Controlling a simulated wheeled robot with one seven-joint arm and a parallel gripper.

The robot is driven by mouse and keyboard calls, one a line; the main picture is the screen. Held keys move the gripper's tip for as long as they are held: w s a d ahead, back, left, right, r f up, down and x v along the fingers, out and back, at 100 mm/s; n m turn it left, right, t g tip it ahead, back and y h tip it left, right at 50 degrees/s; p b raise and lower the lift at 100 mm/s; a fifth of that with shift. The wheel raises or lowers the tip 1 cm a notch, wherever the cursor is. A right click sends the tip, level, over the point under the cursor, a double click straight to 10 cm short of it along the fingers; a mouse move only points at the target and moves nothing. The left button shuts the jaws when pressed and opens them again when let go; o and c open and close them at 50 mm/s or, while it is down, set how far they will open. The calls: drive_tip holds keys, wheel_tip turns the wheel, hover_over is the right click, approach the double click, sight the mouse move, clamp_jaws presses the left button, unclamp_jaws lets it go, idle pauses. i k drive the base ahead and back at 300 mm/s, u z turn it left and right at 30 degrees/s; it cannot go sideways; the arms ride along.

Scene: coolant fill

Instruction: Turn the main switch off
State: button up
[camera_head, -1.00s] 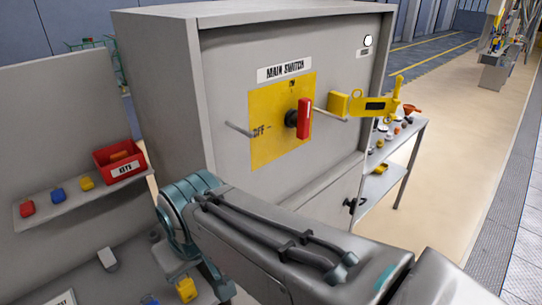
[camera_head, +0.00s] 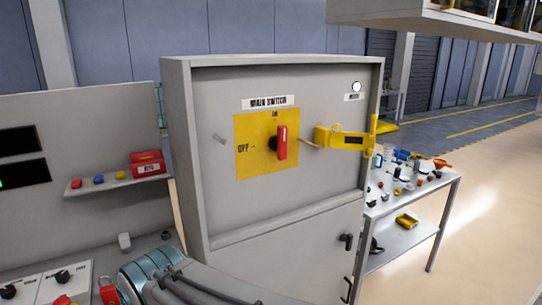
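The main switch is a red handle (camera_head: 282,142) on a yellow plate (camera_head: 250,165) on the grey cabinet (camera_head: 330,200). The handle stands upright, in line with the ON mark at the top of the plate. The OFF mark (camera_head: 243,149) is at the plate's left. A label reading MAIN SWITCH (camera_head: 269,102) is above. A yellow hasp-like part (camera_head: 345,139) hangs on a peg right of the handle. Part of my arm shows at the bottom, below the cabinet's switch panel. My gripper is not in view.
A shelf (camera_head: 100,187) at the left holds padlock-like items and a red box (camera_head: 147,163). A table (camera_head: 440,187) with many small items stands right of the cabinet. A grey overhead structure (camera_head: 430,18) is at the upper right.

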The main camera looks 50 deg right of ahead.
sight(278, 143)
drive_tip(key=u, duration=0.2)
drive_tip(key=k, duration=0.35)
drive_tip(key=z, duration=0.9)
drive_tip(key=i, duration=0.7)
drive_tip(key=z, duration=0.8)
